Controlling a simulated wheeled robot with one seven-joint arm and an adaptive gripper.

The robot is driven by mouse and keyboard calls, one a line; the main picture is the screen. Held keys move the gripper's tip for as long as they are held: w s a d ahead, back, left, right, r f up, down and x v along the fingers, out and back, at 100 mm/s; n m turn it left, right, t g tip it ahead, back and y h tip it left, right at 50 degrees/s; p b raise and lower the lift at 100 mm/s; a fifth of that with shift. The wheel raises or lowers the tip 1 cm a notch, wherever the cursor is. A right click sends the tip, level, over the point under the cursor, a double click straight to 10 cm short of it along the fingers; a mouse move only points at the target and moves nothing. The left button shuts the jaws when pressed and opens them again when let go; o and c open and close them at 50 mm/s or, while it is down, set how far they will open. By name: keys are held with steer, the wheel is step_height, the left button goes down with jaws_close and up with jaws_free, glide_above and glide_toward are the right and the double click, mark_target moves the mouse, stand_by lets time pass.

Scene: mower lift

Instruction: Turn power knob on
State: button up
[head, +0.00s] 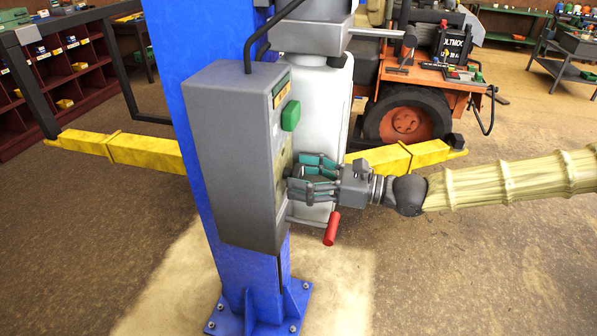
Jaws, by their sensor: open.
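The grey control box (228,150) is mounted on the blue lift post (195,60), with its narrow panel side facing right. My gripper (296,178) reaches in from the right, with its fingers at the lower part of that panel. The fingers are open; I cannot tell whether they touch anything. The power knob cannot be made out; the fingers cover that part of the panel. A green block-shaped control (290,116) sits on the panel above my gripper. A red-handled lever (332,228) sticks out below it.
A white cylinder (322,100) stands close behind my gripper. Yellow lift arms (395,158) extend to both sides of the post. An orange mower (405,110) stands behind, and red shelving (75,75) is at left. The floor at lower right is clear.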

steer(key=shift+w+a, duration=0.1)
steer(key=shift+a, duration=0.4)
steer(key=shift+c, duration=0.2)
steer(key=c, duration=1)
